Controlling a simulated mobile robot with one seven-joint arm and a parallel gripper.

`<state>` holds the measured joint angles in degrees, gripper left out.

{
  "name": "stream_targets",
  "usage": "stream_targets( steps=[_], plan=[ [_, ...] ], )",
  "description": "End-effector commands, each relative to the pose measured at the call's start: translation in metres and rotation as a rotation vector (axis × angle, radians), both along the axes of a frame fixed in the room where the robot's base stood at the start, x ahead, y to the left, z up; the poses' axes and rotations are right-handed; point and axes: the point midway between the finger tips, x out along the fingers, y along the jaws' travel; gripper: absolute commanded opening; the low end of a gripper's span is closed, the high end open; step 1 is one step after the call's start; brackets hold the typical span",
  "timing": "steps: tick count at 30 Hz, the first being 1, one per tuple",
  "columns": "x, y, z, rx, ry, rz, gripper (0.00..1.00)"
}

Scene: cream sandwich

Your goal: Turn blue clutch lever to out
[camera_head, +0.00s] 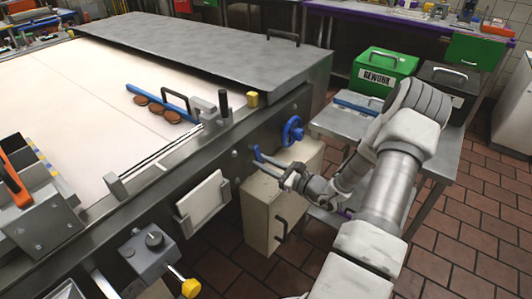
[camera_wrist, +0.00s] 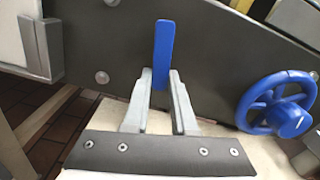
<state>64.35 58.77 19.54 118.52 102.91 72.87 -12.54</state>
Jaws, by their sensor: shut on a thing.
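The blue clutch lever (camera_wrist: 163,52) stands out from the dark side panel of the machine in the wrist view. Its near end lies between the two fingers of my gripper (camera_wrist: 161,80), which is shut on it. In the head view the lever (camera_head: 262,157) is a small blue bar on the machine's front side. My gripper (camera_head: 283,174) reaches it there from the right. The fingers and wrist hide the lever's near end in the head view. I cannot read any in or out marking.
A blue handwheel (camera_head: 292,131) is close to the right of the lever; it also shows in the wrist view (camera_wrist: 277,105). A beige cabinet (camera_head: 262,215) stands below. A white panel (camera_head: 203,205) hangs to the left. A green rework box (camera_head: 384,70) sits on the table behind my arm.

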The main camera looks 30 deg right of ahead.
Motion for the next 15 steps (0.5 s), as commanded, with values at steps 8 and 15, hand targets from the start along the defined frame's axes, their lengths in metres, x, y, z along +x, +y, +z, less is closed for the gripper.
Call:
stream_targets(
  steps=[8,15],
  plan=[
    [-0.0039,0.0079,-0.0001,0.149,0.064,0.000,0.00],
    [-0.0052,0.0108,-0.0015,0.209,0.089,0.000,0.00]
  ],
)
